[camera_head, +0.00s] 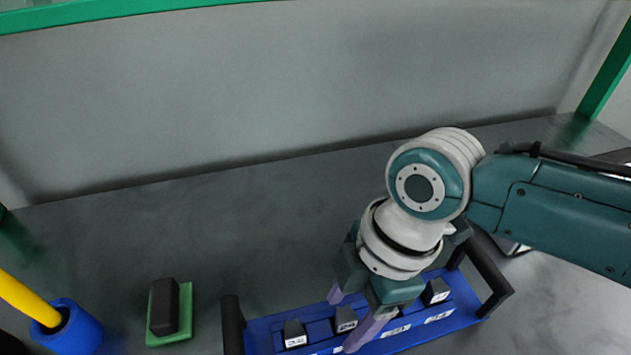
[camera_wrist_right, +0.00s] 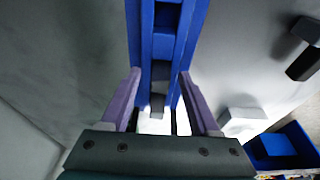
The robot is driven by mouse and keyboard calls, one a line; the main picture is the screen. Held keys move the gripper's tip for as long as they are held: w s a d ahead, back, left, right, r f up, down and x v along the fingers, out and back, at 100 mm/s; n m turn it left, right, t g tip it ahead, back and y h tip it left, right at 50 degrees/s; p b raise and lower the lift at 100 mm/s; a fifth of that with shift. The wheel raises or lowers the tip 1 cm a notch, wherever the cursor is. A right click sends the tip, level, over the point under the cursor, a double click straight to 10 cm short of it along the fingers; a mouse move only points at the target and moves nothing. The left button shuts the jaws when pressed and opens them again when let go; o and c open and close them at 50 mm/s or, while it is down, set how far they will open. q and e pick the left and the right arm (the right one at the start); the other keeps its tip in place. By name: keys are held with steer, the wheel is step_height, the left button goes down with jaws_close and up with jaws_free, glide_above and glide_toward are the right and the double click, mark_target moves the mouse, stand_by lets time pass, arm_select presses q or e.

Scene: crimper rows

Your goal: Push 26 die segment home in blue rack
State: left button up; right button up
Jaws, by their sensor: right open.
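The blue rack (camera_head: 262,331) lies along the bottom of the head view, with dark handles at both ends. Several dark die segments stand in it with white labels, too small to read surely. One segment (camera_head: 346,319) is by my right gripper's fingers; I cannot tell whether it is the 26. My right gripper (camera_head: 349,314) is open, its purple fingers pointing down over the rack. In the right wrist view, the rack (camera_wrist_right: 147,40) runs between the open fingers, with a dark segment (camera_wrist_right: 160,72) between them. Contact cannot be judged. My left gripper is out of view.
A green pad with a black block (camera_head: 164,307) lies left of the rack. Farther left is a blue holder (camera_head: 72,330) with a yellow handle (camera_head: 27,299). The grey table behind the rack is clear up to the wall. Green frame posts (camera_head: 606,68) stand at the sides.

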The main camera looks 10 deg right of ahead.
steer(key=p+v, duration=0.1)
steer(key=v, duration=0.9)
steer(key=shift+p, duration=0.35)
steer(key=shift+w+f, duration=0.1)
